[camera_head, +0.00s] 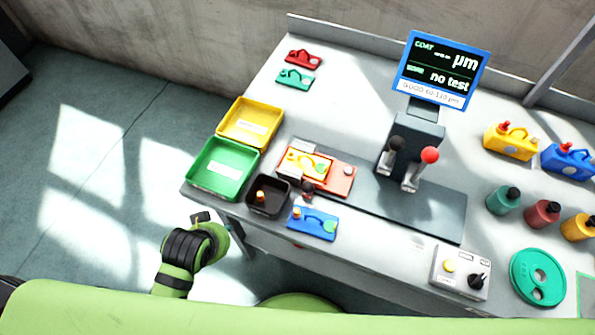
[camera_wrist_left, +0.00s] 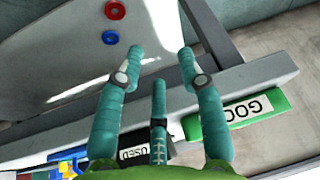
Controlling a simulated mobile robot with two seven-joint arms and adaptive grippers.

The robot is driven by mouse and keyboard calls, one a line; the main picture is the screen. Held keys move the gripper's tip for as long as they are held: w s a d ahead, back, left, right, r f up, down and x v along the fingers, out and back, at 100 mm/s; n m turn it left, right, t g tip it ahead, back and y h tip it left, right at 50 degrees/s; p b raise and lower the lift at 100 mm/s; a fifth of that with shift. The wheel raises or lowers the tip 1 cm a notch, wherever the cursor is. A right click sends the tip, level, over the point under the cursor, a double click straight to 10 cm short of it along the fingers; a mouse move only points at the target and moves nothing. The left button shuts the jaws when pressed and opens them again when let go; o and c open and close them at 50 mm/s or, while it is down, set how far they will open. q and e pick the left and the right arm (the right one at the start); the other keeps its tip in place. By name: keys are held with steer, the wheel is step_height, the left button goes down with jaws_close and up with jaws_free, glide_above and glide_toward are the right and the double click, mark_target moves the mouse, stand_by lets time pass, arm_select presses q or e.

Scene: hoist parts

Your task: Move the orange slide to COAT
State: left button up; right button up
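The word COAT shows on the blue-framed display (camera_head: 440,68) above. My left gripper (camera_head: 200,218) is low at the left, beside the table's front-left edge and apart from the slide. In the left wrist view my left gripper (camera_wrist_left: 161,55) has its fingers spread with nothing between them. The slide cannot be made out there. My right gripper is not in view.
A green tray (camera_head: 207,190), a yellow tray (camera_head: 226,133) and a black box (camera_head: 255,210) stand left of the slide. A blue plate (camera_head: 313,235) lies in front. Two levers (camera_head: 416,172) stand to the right. A control box (camera_head: 459,272) sits at the front edge.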

arm_select(q)
steer(key=w+r+n+t+y, duration=0.1)
steer(key=w+r+t, duration=0.5)
steer(key=w+r, duration=0.4)
steer(key=w+r+t, duration=0.6)
steer(key=w+r, duration=0.2)
steer(key=r, duration=0.5)
steer(key=s+d+r+m+t+h, duration=0.1)
steer(key=d+r+m+t+h, duration=0.1)
steer(key=d+r+m+h, duration=1.25)
steer(key=s+d+m+g+h, duration=0.5)
steer(key=d+m+g+h, duration=0.25)
steer(key=d+g, duration=0.3)
steer(key=m+g+y, duration=0.2)
steer(key=g+y, duration=0.7)
steer(key=y, duration=0.7)
glide_toward(305, 184)
steer(key=x, duration=0.3)
steer(key=shift+t, duration=0.25)
steer(key=shift+p+x, duration=0.55)
steer(key=shift+x, duration=2.8)
